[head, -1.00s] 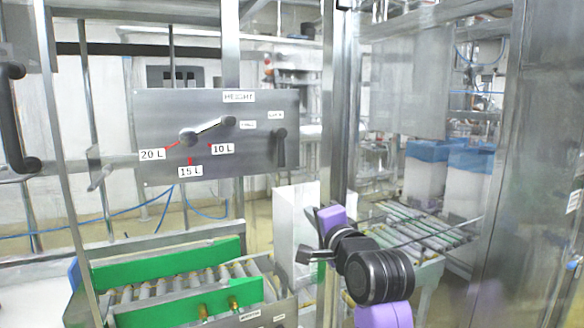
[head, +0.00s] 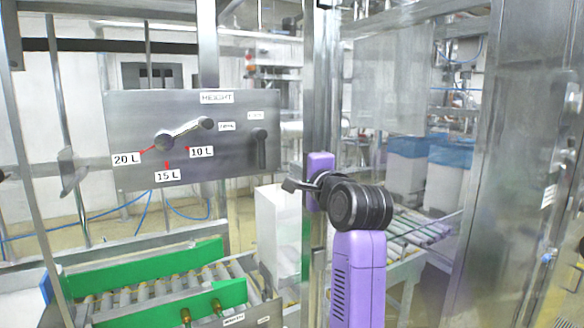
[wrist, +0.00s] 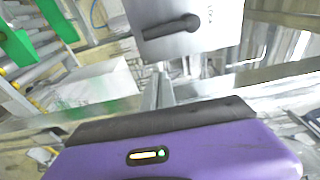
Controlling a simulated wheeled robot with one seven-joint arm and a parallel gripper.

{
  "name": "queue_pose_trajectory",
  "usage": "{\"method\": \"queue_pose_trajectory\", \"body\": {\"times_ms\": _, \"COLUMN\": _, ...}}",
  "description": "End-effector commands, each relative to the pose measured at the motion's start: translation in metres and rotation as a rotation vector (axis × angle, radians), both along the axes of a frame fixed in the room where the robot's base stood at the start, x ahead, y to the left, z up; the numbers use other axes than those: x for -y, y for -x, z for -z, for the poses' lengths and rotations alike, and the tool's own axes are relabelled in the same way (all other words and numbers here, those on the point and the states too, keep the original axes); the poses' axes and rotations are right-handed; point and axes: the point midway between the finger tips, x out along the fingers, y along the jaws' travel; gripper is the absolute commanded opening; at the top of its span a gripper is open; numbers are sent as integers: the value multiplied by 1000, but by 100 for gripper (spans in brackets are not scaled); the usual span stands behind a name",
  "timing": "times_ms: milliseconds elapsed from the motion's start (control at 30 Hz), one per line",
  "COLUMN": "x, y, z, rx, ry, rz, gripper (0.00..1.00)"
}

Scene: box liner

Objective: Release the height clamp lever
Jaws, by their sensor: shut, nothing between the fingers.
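The grey steel panel (head: 225,165) labelled HEIGHT stands upright at the left of the head view. At its right side a black lever (head: 261,150) hangs straight down under a small label I cannot read clearly. I take it as the clamp lever; it also shows at the top of the wrist view (wrist: 172,27). A crank with a round hub (head: 164,140) and a knob points up and right, beside red marks for 20 L, 15 L and 10 L. My gripper (head: 290,186) is shut and empty, right of and below the black lever, apart from it in the picture.
A steel post (head: 316,90) stands right beside my gripper. Below the panel is a roller conveyor with green side guides (head: 150,268). A white box (head: 280,232) stands behind the post. Boxes with blue tops (head: 408,148) stand at the back right.

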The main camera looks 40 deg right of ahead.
Motion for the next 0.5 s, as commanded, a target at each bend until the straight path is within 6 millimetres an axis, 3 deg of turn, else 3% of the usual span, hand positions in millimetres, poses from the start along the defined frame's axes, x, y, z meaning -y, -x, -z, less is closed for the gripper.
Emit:
{"method": "queue_pose_trajectory", "body": {"times_ms": 433, "x": 32, "y": -73, "z": -2, "rx": -1, "ry": 1, "rz": -1, "gripper": 0}}
{"method": "queue_pose_trajectory", "body": {"times_ms": 500, "x": 20, "y": -75, "z": -2, "rx": 0, "ry": 1, "rz": -5, "gripper": 0}}
